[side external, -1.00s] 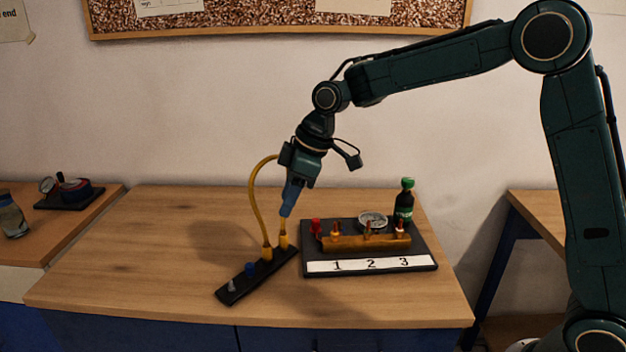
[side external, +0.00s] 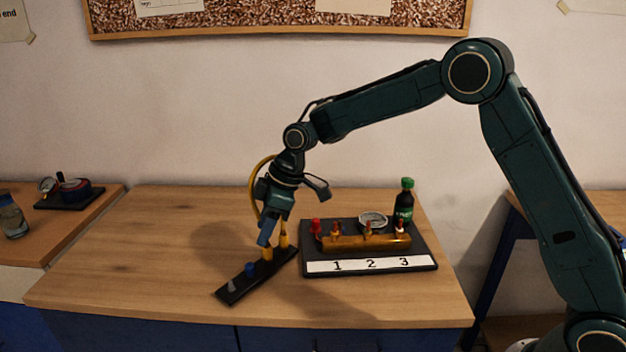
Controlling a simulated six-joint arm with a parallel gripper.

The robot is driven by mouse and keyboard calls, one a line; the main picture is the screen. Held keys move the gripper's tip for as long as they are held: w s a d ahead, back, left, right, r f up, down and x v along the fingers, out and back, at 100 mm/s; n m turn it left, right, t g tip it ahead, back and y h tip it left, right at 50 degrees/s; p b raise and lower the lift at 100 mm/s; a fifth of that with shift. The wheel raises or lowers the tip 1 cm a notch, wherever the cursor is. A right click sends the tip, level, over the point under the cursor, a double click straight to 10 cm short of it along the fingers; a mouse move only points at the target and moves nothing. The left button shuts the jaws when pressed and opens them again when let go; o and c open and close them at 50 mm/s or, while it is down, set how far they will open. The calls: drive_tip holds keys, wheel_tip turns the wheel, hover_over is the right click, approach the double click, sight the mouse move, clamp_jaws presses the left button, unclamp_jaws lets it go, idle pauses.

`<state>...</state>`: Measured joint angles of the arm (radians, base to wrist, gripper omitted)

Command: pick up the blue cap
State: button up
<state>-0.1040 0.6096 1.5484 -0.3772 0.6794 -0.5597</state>
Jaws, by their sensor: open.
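The blue cap (side external: 250,268) sits on the narrow black strip (side external: 232,291) at the left front of the table, between a small grey piece (side external: 231,285) and the yellow hose's ends. My gripper (side external: 264,243) points down with its blue fingers just above and to the right of the cap, in front of the yellow hose fittings. It is open, and nothing shows between its fingers. It looks apart from the cap. The gap between the fingers is too small to make out in this view.
A yellow hose (side external: 252,180) arches up behind my gripper from fittings (side external: 283,241) on the strip. To the right, a black base (side external: 426,256) holds a brass manifold, a red cap (side external: 315,225) and a gauge (side external: 373,219). A green-capped bottle (side external: 404,204) stands behind. The table's left is clear.

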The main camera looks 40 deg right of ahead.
hover_over(250, 265)
drive_tip(key=s+d, duration=0.1)
drive_tip(key=d, duration=0.1)
drive_tip(key=shift+s+f, duration=0.2)
drive_tip(key=shift+f, duration=1.95)
drive_tip(key=shift+f, duration=0.1)
drive_tip(key=shift+x, duration=2.5)
drive_tip(key=shift+a, duration=0.1)
drive_tip(key=shift+c, duration=0.3)
clamp_jaws()
